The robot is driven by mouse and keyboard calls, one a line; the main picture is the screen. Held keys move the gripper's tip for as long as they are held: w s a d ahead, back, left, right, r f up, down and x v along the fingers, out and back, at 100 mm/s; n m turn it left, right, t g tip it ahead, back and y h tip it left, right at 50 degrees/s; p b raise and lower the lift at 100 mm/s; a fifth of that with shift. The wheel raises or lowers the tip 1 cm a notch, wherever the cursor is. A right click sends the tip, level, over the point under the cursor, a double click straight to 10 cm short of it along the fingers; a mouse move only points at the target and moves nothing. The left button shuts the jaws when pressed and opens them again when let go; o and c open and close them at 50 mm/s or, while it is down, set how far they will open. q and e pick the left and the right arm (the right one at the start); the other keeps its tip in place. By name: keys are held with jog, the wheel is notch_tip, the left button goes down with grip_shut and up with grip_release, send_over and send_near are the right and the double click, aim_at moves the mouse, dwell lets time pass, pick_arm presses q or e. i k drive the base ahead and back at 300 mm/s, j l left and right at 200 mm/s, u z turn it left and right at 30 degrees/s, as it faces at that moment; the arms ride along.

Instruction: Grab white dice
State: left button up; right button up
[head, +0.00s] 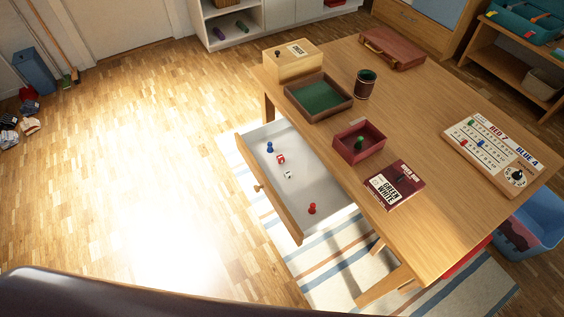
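The white dice (289,175) is a small white cube with dark pips. It lies on the pale floor of the open drawer (324,229), near the drawer's middle. A red dice (281,159) lies just behind it, close by. A blue pawn (269,147) stands farther back in the drawer, and a red pawn (312,208) stands toward the front end. Neither of my grippers shows in the head view, so their distance from the dice cannot be seen.
The drawer sticks out of the left side of the wooden table (441,237). The tabletop holds a green-lined tray (319,99), a dice cup (365,85), a red box (359,144), a card box (395,184) and a scoreboard (491,153). The floor left of the drawer is clear.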

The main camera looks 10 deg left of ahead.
aim_at(287, 174)
jog(key=z, duration=0.55)
jog(key=j+z, duration=0.4)
jog(key=j, duration=0.2)
jog(key=j+z, duration=0.4)
jog(key=j, duration=0.2)
jog(key=j+z, duration=0.4)
jog(key=j, duration=0.15)
jog(key=k, duration=0.05)
